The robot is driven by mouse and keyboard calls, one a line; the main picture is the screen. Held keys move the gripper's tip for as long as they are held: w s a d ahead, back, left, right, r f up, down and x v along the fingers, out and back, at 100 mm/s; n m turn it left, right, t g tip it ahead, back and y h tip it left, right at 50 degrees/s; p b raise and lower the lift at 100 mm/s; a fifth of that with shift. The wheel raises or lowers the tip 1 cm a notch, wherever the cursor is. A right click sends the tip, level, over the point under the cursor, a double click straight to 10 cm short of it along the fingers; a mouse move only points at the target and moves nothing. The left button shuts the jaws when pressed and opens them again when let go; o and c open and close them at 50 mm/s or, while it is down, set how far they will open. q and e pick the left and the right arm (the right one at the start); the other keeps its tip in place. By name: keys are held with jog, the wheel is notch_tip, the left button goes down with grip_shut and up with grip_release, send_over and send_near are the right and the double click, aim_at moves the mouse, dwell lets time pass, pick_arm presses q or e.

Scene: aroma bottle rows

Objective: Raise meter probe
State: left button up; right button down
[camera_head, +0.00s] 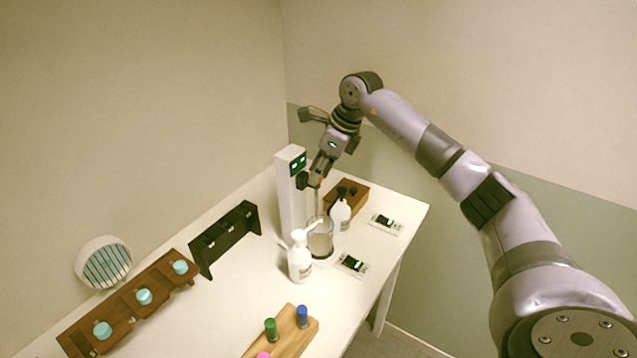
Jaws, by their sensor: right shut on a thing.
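The meter is a white upright column (291,205) with a dark panel of green readouts, standing toward the back of the white table. My right gripper (317,181) points down beside the column's upper right side. It is shut on the top of the thin meter probe (318,205), where a bit of orange shows between the fingers. The probe hangs upright over a clear glass beaker (321,243) with cloudy contents. I cannot tell whether its lower tip is inside the beaker. My left gripper is not in view.
White pump bottles (300,264) (341,214) stand close on both sides of the beaker. A brown wooden block (360,192), two small display devices (386,223) (351,265), a dark rack (225,241), a brown bottle rack (122,308) and a light wooden rack (292,335) are around.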

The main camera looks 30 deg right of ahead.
jog(key=shift+w+d+r, duration=0.1)
jog(key=shift+r, duration=0.35)
jog(key=c, duration=1.7)
grip_release()
jog(key=shift+o, duration=2)
jog(key=shift+f, duration=0.1)
jog(key=v, duration=1.2)
